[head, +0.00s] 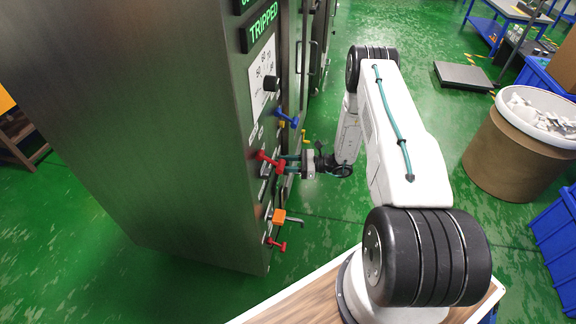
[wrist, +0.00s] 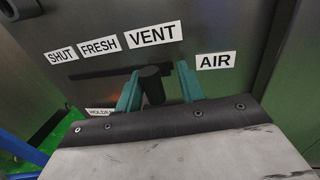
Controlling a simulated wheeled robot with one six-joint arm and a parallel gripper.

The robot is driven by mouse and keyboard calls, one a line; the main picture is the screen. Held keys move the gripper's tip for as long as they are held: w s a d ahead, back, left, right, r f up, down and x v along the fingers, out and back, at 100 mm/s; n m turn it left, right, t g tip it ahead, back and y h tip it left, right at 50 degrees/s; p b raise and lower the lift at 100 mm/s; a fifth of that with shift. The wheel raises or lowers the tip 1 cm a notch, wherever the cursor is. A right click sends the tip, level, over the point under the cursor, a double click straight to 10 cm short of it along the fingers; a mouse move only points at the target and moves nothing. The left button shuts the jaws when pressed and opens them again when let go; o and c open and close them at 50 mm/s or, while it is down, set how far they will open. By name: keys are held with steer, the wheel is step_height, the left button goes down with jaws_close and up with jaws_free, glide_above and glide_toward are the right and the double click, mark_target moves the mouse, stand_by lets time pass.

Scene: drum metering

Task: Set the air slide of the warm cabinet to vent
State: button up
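The air slide's black knob (wrist: 151,86) stands in a dark horizontal slot (wrist: 95,73) on the grey cabinet face in the wrist view. The knob is below the VENT label (wrist: 153,34), towards the right of the slot. The SHUT label (wrist: 61,56) and FRESH label (wrist: 99,46) are further left; the AIR label (wrist: 215,61) is to the right. My gripper (wrist: 158,80) is open, its teal fingers on either side of the knob. The left finger is close to the knob, with a clear gap at the right finger. In the head view my gripper (head: 288,163) is at the cabinet front (head: 262,130).
A green TRIPPED display (head: 264,22) and a black dial knob (head: 271,83) are above. A brown drum (head: 510,160) stands far right, with open floor between.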

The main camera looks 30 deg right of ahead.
steer(key=shift+s, duration=0.1)
steer(key=v, duration=0.7)
steer(key=shift+s+d, duration=0.2)
steer(key=shift+d, duration=0.1)
steer(key=shift+f, duration=0.1)
steer(key=s+a+r+n+g+h, duration=0.2)
steer(key=s+a+r+n+h, duration=0.3)
steer(key=r, duration=1)
steer(key=s+a+r+n+g+h, duration=0.3)
steer(key=s+a+r+n+h, duration=0.2)
steer(key=s+r+n, duration=0.6)
steer(key=s+a+r+n+g+h, duration=0.3)
steer(key=s+a+r+n+h, duration=0.2)
steer(key=s+r, duration=1.1)
steer(key=shift+a+r+n, duration=1.35)
steer(key=shift+r+n, duration=0.35)
steer(key=shift+r, duration=0.25)
